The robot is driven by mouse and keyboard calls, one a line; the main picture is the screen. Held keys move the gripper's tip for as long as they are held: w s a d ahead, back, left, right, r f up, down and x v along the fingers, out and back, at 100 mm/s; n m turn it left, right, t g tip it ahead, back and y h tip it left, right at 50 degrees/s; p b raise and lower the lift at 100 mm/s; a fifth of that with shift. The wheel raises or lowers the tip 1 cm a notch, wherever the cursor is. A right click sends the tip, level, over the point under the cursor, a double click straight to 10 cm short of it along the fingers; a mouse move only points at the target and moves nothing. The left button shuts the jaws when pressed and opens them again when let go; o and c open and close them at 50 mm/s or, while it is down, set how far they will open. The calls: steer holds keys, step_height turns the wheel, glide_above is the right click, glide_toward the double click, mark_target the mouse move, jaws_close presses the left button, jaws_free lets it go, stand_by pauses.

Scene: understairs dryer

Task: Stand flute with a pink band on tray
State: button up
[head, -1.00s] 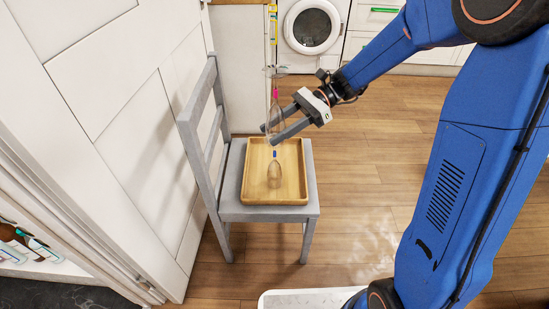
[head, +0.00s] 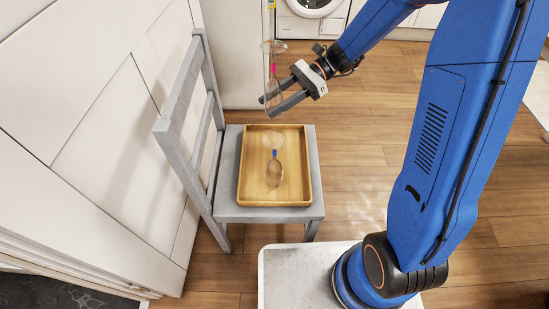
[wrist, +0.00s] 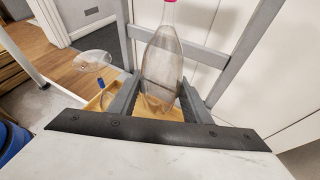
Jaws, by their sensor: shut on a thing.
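The flute with a pink band (head: 274,71) is in my gripper (head: 267,104). Its clear bowl (wrist: 161,75) sits between the two fingers in the wrist view, which are shut on it. It hangs upside down, with foot and pink band above the bowl. In the head view it shows just beyond the tray's far edge and looks raised above it; its exact height is hard to judge. The wooden tray (head: 242,185) lies on the grey chair seat. A second flute with a blue band (head: 275,153) stands inverted on the tray, foot up; it also shows in the wrist view (wrist: 100,85).
The grey chair (head: 228,212) has its backrest on the left, close to the white panelled wall (head: 100,100). Tray floor is bare on both sides of the blue-banded flute. A white dryer (head: 310,8) stands at the back. Wooden floor is open to the right.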

steer(key=shift+w+f, duration=0.1)
steer(key=shift+f, duration=8.85)
steer(key=o, duration=1.2)
steer(key=shift+f, duration=0.1)
steer(key=shift+c, duration=0.2)
steer(key=v, duration=1.2)
steer(key=shift+r, duration=0.3)
